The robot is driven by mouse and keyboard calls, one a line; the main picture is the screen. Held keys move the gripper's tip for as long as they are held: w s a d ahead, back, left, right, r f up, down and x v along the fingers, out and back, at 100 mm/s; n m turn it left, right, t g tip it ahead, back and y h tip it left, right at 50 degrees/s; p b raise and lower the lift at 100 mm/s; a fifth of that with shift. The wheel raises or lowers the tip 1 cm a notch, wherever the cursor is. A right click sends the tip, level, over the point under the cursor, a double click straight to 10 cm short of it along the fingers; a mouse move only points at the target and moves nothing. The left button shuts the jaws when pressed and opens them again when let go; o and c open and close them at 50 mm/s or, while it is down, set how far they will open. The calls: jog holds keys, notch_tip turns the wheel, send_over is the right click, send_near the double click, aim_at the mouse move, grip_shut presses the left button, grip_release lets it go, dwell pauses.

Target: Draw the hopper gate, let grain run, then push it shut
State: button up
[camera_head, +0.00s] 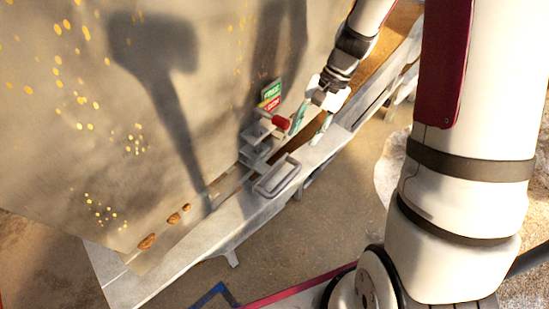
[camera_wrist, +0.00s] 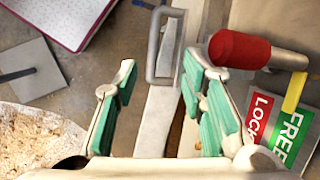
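The hopper (camera_head: 120,110) is a large pale wall with yellow specks. The hopper gate's handle (camera_head: 277,177) is a grey metal loop low on the ledge; it also shows ahead of my fingers in the wrist view (camera_wrist: 153,45). A lever with a red grip (camera_head: 281,122) sits just above it, beside a FREE/LOCK sign (camera_head: 270,95); the red grip is also in the wrist view (camera_wrist: 238,50). My gripper (camera_head: 311,120) is open, its teal pads apart with nothing between them. It hovers up and right of the handle, not visibly touching it or the lever.
A metal ledge (camera_head: 215,222) runs along the hopper's foot, with several brown lumps (camera_head: 173,218) at its left. A pale grain-like heap (camera_wrist: 40,145) lies on the floor. A red-edged pale sheet (camera_wrist: 60,18) and a grey plate (camera_wrist: 30,70) lie near it.

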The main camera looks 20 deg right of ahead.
jog(key=m, duration=0.1)
send_near(283, 180)
jog(key=shift+y, duration=0.3)
jog(key=x, duration=0.4)
jog(key=p+x, duration=0.1)
jog(key=x, duration=0.4)
jog(key=shift+d+f, duration=0.1)
jog(key=shift+d, duration=0.15)
grip_shut()
